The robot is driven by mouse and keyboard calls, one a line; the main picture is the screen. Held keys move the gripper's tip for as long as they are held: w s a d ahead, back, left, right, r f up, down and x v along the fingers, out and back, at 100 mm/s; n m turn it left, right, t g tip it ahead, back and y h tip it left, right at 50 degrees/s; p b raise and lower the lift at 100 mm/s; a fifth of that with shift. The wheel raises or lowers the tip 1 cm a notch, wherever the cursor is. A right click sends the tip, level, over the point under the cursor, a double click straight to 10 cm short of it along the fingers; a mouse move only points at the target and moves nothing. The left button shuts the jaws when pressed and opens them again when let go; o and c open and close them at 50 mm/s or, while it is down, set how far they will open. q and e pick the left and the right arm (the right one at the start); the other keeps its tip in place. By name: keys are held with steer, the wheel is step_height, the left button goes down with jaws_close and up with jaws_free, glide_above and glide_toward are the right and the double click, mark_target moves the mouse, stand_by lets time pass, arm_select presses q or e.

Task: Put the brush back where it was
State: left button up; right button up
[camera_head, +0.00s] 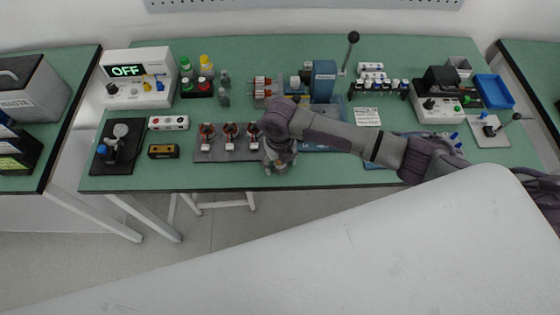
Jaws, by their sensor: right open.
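My right arm reaches in from the right across the front half of the green bench (340,180). Its gripper (279,168) points down near the bench's front edge, at the right end of a grey strip (222,156) that carries a row of copper-wound stators (230,132). The right gripper is open; something brownish shows between or behind its fingers, too small to tell what. I cannot make out a brush anywhere; it may be hidden by my arm or too small to recognise. My left gripper is not in view.
Behind the arm stand a lever press (323,80) and a white label card (367,117). An "OFF" display unit (138,78) is at the back left, a blue tray (494,91) at the right.

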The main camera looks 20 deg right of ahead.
step_height(320, 180, up, 12)
steer(key=shift+r+b, duration=0.15)
steer(key=shift+b, duration=0.6)
